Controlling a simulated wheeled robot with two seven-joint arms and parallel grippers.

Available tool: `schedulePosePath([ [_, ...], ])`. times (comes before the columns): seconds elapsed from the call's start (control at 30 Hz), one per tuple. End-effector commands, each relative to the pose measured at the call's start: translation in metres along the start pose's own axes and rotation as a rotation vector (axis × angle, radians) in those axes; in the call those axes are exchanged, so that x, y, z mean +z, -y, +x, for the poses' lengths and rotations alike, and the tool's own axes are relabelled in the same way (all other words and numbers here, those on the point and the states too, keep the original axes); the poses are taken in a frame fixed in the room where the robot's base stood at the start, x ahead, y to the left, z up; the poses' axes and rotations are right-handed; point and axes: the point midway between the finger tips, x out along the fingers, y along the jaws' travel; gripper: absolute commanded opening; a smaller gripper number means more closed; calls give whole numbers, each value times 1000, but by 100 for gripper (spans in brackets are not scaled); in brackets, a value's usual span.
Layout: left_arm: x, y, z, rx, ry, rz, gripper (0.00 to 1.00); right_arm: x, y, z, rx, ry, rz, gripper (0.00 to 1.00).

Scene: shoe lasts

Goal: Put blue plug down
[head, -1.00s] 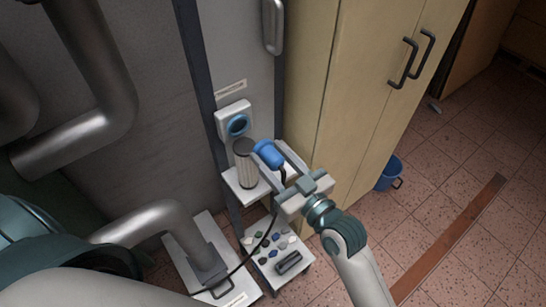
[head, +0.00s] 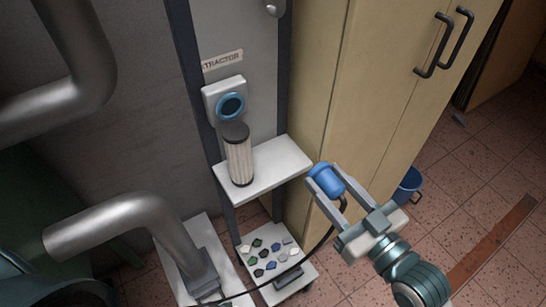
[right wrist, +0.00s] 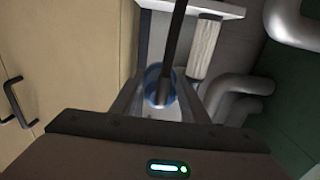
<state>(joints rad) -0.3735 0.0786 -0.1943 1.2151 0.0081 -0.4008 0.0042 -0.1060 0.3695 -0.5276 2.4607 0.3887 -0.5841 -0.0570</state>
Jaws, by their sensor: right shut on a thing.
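The blue plug (head: 326,180) is a short blue cylinder with a black cable. My right gripper (head: 326,184) is shut on it and holds it in the air, to the right of the small white shelf (head: 277,170). In the right wrist view the plug (right wrist: 158,85) sits between the two fingers, with its cable rising across the picture. A blue-ringed socket (head: 231,105) in a white box is on the grey panel above the shelf. My left gripper is not in view.
A ribbed filter cylinder (head: 238,158) with a dark cap stands on the shelf's left part; the right part is bare. A lower white tray (head: 303,270) holds several small coloured pieces. A beige cabinet (head: 350,90) is behind the gripper. A blue bucket (head: 408,187) stands on the floor.

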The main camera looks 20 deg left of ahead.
Motion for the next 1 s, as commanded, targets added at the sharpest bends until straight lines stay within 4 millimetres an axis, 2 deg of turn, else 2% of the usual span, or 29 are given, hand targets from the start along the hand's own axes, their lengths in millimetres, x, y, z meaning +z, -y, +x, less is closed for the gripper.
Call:
schedulePosePath([
  [0.2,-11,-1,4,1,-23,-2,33,3,-5,-12,13,-2,-7,5],
  [0.67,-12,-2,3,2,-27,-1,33,2,-5,-10,14,-2,-7,5],
  [0.87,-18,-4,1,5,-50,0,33,0,-5,13,14,-3,-5,5],
  [1.0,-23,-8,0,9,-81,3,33,0,-6,42,14,-4,-5,5],
])
